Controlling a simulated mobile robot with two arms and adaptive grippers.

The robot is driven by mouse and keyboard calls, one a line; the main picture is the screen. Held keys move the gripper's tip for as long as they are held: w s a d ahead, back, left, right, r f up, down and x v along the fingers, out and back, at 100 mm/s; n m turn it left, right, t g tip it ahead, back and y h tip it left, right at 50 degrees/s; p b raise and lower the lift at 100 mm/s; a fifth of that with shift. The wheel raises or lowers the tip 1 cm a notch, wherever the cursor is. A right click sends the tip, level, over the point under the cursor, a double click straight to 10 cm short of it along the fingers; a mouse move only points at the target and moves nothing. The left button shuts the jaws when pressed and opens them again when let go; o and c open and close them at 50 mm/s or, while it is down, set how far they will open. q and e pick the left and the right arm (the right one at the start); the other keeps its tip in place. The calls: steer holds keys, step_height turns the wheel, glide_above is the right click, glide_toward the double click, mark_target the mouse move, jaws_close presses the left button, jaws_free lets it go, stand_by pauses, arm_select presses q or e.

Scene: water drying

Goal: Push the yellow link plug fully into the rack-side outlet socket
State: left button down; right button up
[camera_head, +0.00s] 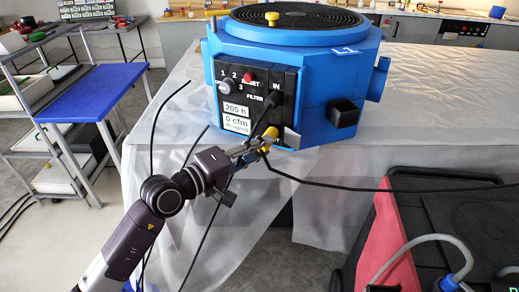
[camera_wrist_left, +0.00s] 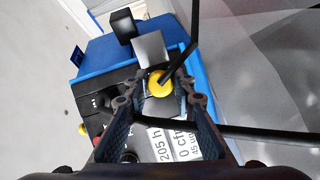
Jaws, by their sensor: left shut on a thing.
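The yellow link plug (camera_head: 267,133) is at the lower right corner of the black control panel on the blue machine (camera_head: 335,85). My left gripper (camera_head: 262,143) is shut on the plug; it also shows between the fingers in the left wrist view (camera_wrist_left: 157,84). A grey flap (camera_head: 291,138) stands right beside the plug and also shows in the left wrist view (camera_wrist_left: 150,48). The outlet socket opening is hidden by the plug and gripper, so I cannot tell how deep the plug sits. My right gripper is not in view.
A black plug (camera_head: 270,103) with a cable sits at the panel's IN port. Black cables cross near my left gripper. The machine stands on a sheet-covered table (camera_head: 420,100). A blue-topped cart (camera_head: 92,92) is at left, and a black-and-red case (camera_head: 390,235) at lower right.

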arm_select(q)
steer(key=shift+w+d+b, duration=0.3)
steer(key=shift+w+b, duration=0.05)
steer(key=shift+w, duration=0.35)
steer(key=shift+w+d+b, duration=0.4)
steer(key=shift+w+b, duration=0.1)
steer(key=shift+w, duration=0.25)
steer(key=shift+w+d+b, duration=0.35)
steer(key=shift+w+b, duration=0.1)
steer(key=shift+w, duration=0.3)
steer(key=c, duration=1.5)
jaws_free()
steer(key=shift+c, duration=0.2)
steer(key=shift+a, duration=0.1)
steer(key=v, duration=1.2)
steer(key=shift+f, duration=0.15)
